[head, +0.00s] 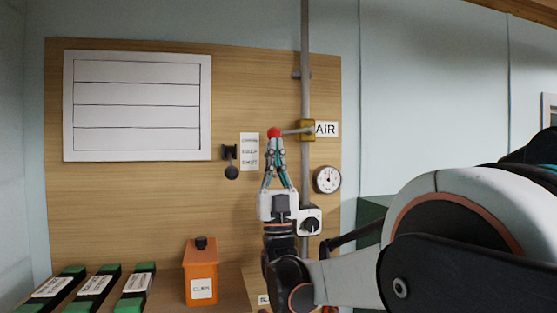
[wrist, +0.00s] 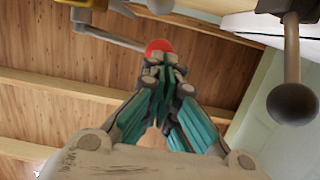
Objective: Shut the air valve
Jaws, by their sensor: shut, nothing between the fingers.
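The air valve (head: 307,130) is a yellow body on a vertical grey pipe, beside a white "AIR" label (head: 326,129). Its grey lever (head: 293,131) points left, roughly level across the pipe, and ends in a red ball knob (head: 274,133). My gripper (head: 277,142) points up with its fingers shut, its tips just below the red knob. In the wrist view the fingertips (wrist: 165,75) are close together at the red knob (wrist: 158,47), with the lever (wrist: 108,38) running to the valve at upper left. Whether the tips touch the knob I cannot tell.
A round gauge (head: 327,180) and a dark rotary knob (head: 310,224) are right of my gripper. A black hanging lever (head: 231,165) and a paper notice (head: 249,152) are left. The board left of the lever is mostly clear.

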